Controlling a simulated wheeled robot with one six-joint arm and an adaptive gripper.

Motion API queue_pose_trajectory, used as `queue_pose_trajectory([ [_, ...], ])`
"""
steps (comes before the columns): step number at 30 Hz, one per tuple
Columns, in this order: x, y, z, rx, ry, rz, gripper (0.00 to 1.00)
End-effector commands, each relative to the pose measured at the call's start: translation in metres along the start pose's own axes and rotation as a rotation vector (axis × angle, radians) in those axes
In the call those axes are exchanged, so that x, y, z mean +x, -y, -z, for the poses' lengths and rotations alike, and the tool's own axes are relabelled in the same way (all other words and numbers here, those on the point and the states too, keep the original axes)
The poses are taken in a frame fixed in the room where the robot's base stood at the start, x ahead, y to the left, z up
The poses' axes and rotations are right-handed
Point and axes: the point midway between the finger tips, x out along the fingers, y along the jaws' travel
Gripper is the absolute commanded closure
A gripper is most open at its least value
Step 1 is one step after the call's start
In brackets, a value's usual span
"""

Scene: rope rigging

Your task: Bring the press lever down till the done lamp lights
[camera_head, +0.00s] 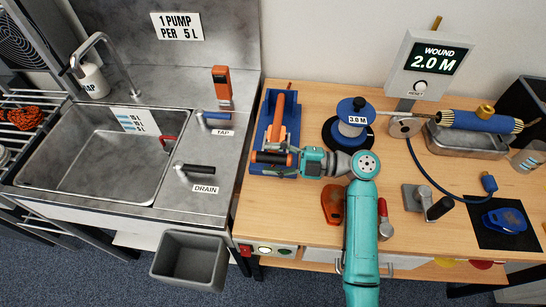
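The press (291,113) is a blue frame at the left end of the wooden bench. An orange lever arm (276,118) runs along it towards the front. A black bar with orange ends (270,157), which looks like the lever's handle, lies across its front. My gripper (290,159) reaches in from the right, with its fingers at the right end of this bar. Whether they grip it or only touch it is hidden at this angle. A front panel (274,257) below carries a red switch and two small round lamps or buttons; which is the done lamp I cannot tell.
A blue spool (355,111) marked 3.0 M stands right behind my wrist. An orange tool (332,204) and a red-handled tool (384,222) lie beside my forearm. The sink counter (215,160) adjoins on the left, with a grey bin (190,262) below.

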Motion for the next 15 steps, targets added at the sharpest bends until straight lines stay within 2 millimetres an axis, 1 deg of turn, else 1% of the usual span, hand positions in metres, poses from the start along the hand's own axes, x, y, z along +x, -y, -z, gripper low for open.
queue_pose_trajectory([
  [4,0.0,-0.003,0.002,-0.002,0.0,0.0,0.44],
  [7,0.0,-0.01,0.006,-0.004,0.0,0.0,0.44],
  [15,0.0,-0.05,0.032,-0.006,-0.001,0.0,0.44],
])
